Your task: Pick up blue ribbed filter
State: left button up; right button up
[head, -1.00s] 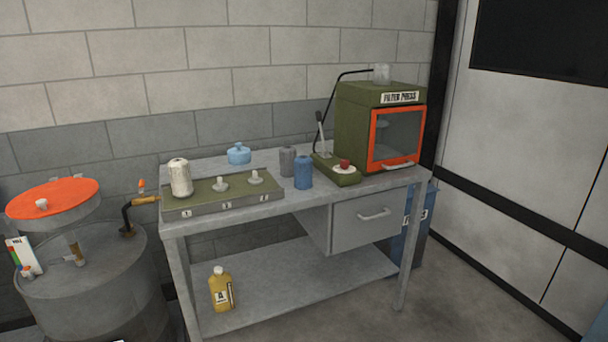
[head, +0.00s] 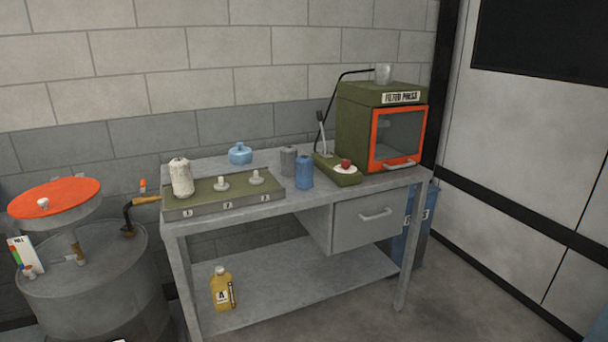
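A blue ribbed filter (head: 304,172) stands upright on the grey workbench (head: 310,204), near its front edge and just right of the green rack (head: 225,195). A grey filter (head: 288,160) stands just behind it to the left. A lighter blue, squat round item (head: 240,154) with a knob on top sits further back. A white filter (head: 182,178) stands on the left post of the rack, and the other two posts are bare. Neither of my grippers is in the head view.
A green filter press (head: 380,128) with an orange-framed door and a lever base with a red knob (head: 346,164) stand right of the blue filter. A drum (head: 95,275) with an orange-topped funnel stands left of the bench. A yellow bottle (head: 222,290) is on the lower shelf.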

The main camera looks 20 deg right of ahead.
aim_at(303, 182)
jog(key=i+l+u, duration=0.1)
jog(key=i+l, duration=0.2)
jog(key=i+l+u, duration=0.1)
jog(key=i+l, duration=0.2)
jog(key=l, duration=0.25)
jog(key=i+l+u, duration=0.15)
jog(key=i+l, duration=0.15)
jog(key=l, duration=0.15)
